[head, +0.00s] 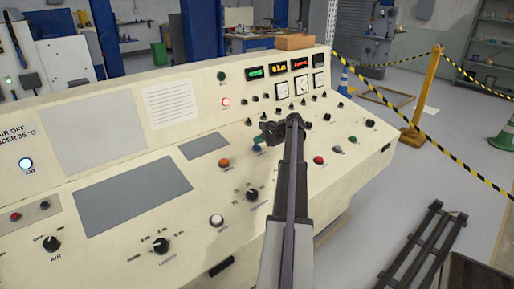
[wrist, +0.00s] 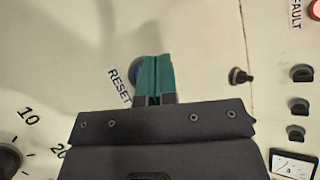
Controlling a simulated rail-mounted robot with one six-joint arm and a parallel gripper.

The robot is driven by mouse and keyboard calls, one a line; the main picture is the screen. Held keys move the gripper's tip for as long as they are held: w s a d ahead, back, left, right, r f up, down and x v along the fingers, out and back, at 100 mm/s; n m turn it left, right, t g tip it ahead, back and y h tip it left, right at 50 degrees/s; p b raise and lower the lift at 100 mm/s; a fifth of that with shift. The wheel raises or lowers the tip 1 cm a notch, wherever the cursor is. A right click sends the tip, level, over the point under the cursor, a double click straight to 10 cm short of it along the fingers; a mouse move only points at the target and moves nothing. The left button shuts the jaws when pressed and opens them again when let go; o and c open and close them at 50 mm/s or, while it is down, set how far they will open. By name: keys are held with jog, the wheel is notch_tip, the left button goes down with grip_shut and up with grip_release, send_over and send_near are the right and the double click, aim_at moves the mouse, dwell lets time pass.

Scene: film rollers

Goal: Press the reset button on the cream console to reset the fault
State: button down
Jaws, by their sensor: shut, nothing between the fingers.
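The cream console (head: 130,187) fills the left and middle of the head view. The reset button is a blue round button (wrist: 135,70) beside the RESET label (wrist: 119,88) in the wrist view. It also shows in the head view (head: 257,149), just below my fingertips. My gripper (wrist: 154,62) has teal fingers, shut together and empty. The fingers cover the right part of the button in the wrist view. I cannot tell whether they touch it. A red lamp (wrist: 316,9) by the FAULT label is lit; a red lamp (head: 226,101) glows in the head view.
An orange button (head: 223,163) lies left of my gripper and a red button (head: 319,160) to its right. Small black switches (wrist: 240,76) stand nearby. A white button (head: 217,220) and black knobs (head: 162,245) are nearer the front. Striped tape hangs from a yellow post (head: 424,95).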

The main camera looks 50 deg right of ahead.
jog(key=shift+w+f+b, duration=0.15)
jog(key=shift+f+b, duration=0.25)
jog(key=shift+b, duration=0.05)
jog(key=shift+f+b, duration=0.45)
dwell(0.7)
dwell(0.3)
jog(key=shift+r+p, duration=0.85)
jog(key=shift+p, duration=0.05)
jog(key=r+p, duration=0.2)
jog(key=s+r+p, duration=0.1)
jog(key=r+p, duration=0.1)
jog(key=r, duration=0.1)
jog(key=shift+s+a+p, duration=0.1)
jog(key=shift+s+p, duration=0.1)
jog(key=shift+p, duration=0.2)
